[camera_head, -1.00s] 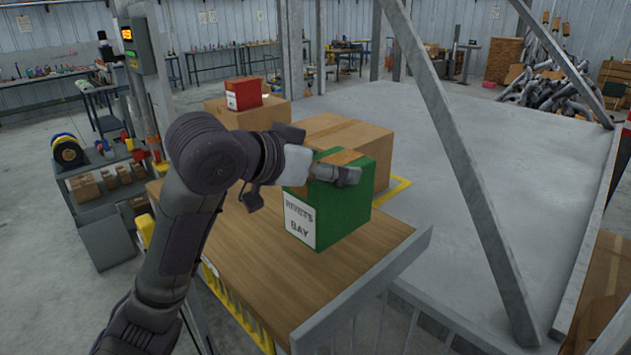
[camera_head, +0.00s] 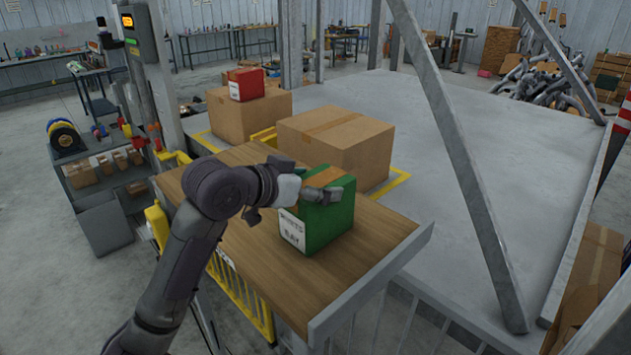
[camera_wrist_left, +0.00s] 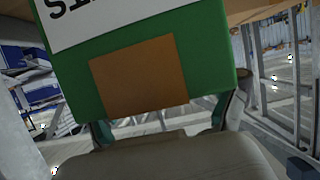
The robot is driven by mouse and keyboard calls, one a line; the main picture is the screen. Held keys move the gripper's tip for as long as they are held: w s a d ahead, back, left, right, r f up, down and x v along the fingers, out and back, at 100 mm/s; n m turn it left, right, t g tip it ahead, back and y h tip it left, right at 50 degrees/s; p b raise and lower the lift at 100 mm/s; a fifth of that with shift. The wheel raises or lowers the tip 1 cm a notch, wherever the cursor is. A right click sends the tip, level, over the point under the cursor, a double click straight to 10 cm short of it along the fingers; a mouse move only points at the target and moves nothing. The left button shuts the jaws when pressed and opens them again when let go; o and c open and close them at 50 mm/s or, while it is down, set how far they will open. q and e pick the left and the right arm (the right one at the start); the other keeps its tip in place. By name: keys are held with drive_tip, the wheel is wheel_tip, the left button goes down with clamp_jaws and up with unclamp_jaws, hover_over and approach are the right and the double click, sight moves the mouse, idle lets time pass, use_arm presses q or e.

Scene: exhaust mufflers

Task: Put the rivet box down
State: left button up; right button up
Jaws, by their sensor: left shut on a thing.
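The rivet box is a green box (camera_head: 330,226) with a white label reading RIVETS BAY and a brown patch on its top. It is upright at the right part of the wooden tabletop (camera_head: 240,258); I cannot tell whether its base touches the wood. My left gripper (camera_head: 322,192) is shut on the box near its top, with fingers on either side. In the left wrist view the green box (camera_wrist_left: 210,75) fills the space between the fingers, its label partly cut off by the frame. My right gripper is not in view.
A large cardboard box (camera_head: 340,145) stands just behind the table. Another cardboard box (camera_head: 245,118) with a red box (camera_head: 245,85) on top is further left. A grey diagonal beam (camera_head: 455,150) rises to the right. Bare wood lies left and front of the green box.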

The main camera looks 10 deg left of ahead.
use_arm(q)
drive_tip(key=shift+w+d, duration=0.1)
drive_tip(key=shift+d, duration=0.05)
drive_tip(key=o, duration=1.6)
drive_tip(key=shift+w+d+f, duration=0.1)
drive_tip(key=shift+d+f, duration=0.05)
drive_tip(key=shift+d, duration=0.1)
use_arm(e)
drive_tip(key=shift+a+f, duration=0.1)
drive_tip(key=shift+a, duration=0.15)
use_arm(q)
drive_tip(key=shift+a, duration=0.2)
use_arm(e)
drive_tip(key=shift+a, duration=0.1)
use_arm(q)
drive_tip(key=shift+s+a, duration=0.15)
drive_tip(key=shift+s, duration=0.1)
drive_tip(key=shift+r+b+v, duration=0.15)
drive_tip(key=shift+b+v, duration=1.1)
drive_tip(key=shift+v, duration=1.7)
drive_tip(key=shift+r+b+v, duration=0.1)
drive_tip(key=shift+b+v, duration=1.1)
drive_tip(key=shift+v, duration=1.7)
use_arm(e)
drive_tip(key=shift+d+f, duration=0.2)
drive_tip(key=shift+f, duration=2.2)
